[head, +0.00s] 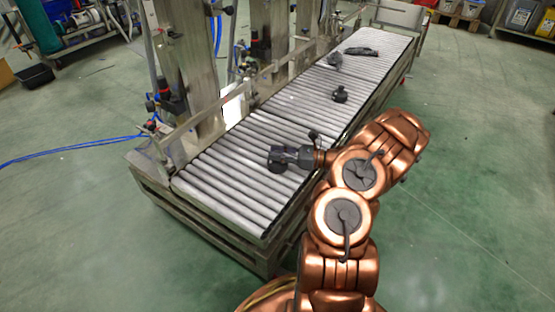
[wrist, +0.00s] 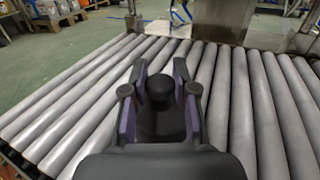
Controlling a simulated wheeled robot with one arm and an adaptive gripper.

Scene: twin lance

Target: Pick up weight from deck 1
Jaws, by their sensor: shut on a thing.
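A black weight with a rounded knob on top (wrist: 160,88) is between my gripper's fingers in the wrist view. My gripper (wrist: 158,100) is shut on the knob, with a finger on each side. In the head view my gripper (head: 285,155) is over the near part of the roller conveyor (head: 220,180), and the dark base of the weight (head: 276,165) shows at its tip. The weight looks upright, at or just above the rollers; I cannot tell if it touches them.
Another black weight (head: 340,94) stands farther along the rollers. Dark objects (head: 361,51) lie near the far end. Steel columns (head: 186,60) and a rail line the conveyor's left side. Green floor (head: 470,180) is open on the right.

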